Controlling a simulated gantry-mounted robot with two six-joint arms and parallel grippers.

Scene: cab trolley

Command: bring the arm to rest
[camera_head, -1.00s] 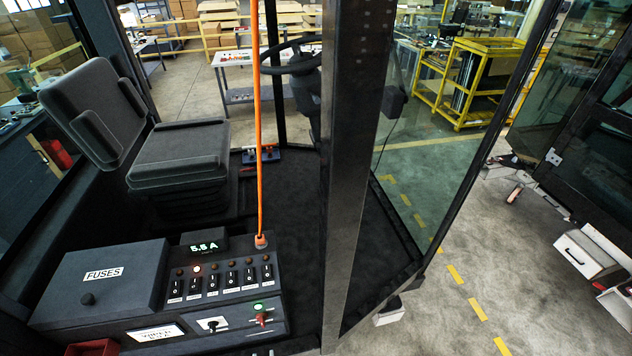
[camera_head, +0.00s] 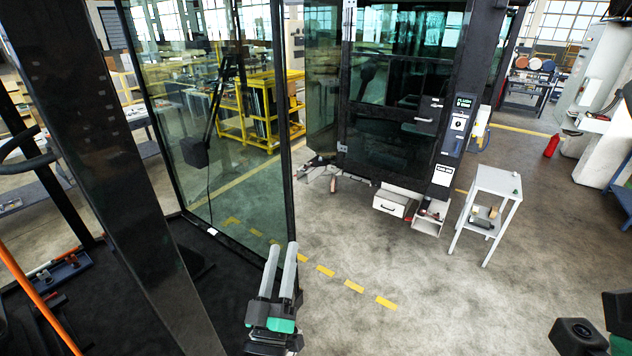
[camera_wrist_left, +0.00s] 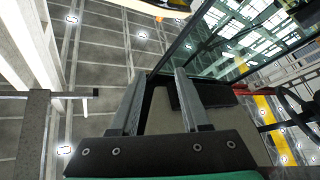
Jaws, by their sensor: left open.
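My left gripper (camera_head: 282,247) is low in the middle of the head view. Its two long grey fingers stand side by side with a gap between them and point up and away. Nothing shows between them. In the left wrist view the same fingers (camera_wrist_left: 159,72) are apart, and the gap between them is empty. The gripper appears in front of the cab's glass panel (camera_head: 225,110) in the head view; whether it touches the frame I cannot tell. My right gripper does not show clearly; only dark parts are at the lower right corner.
A dark glazed cabin (camera_head: 400,110) stands behind. A small white trolley (camera_head: 497,180) is at the right. Open grey floor (camera_head: 430,290) with yellow dashes lies between.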

